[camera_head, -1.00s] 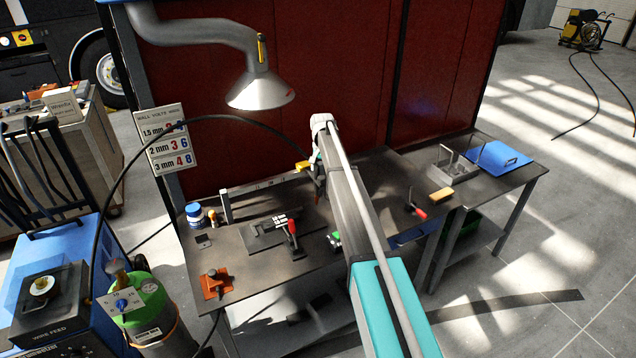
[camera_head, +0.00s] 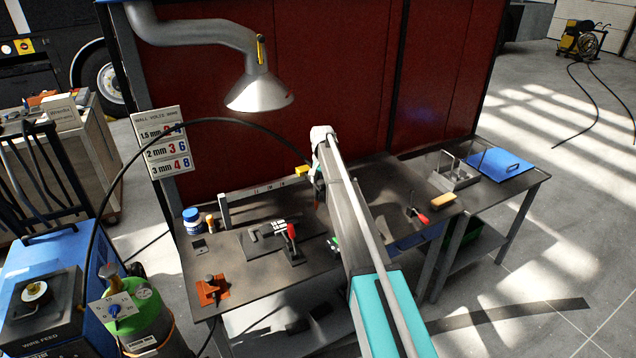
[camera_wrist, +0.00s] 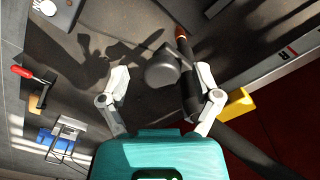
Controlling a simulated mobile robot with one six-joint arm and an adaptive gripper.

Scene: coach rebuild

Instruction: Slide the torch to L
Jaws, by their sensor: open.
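The torch (camera_wrist: 190,80) is a black cylinder with an orange-brown end in the wrist view. A grey round part (camera_wrist: 163,68) sits beside it. My gripper (camera_wrist: 160,76) is open. The torch lies between its fingers, close to the right finger; I cannot tell whether they touch. In the head view, my arm hides most of the gripper, and the torch's dark body (camera_head: 318,186) shows only partly. A yellow block (camera_head: 303,171) is by the torch, at the lettered rail (camera_head: 262,186) along the back of the bench; the letters are too small to read surely.
The dark bench (camera_head: 250,272) holds a red-handled clamp (camera_head: 291,232), an orange fixture (camera_head: 212,290) and a blue-and-white tub (camera_head: 191,220). A second red-handled tool (camera_head: 421,218) and a tan block (camera_head: 444,200) lie right of my arm. A metal hood (camera_head: 259,92) hangs above.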

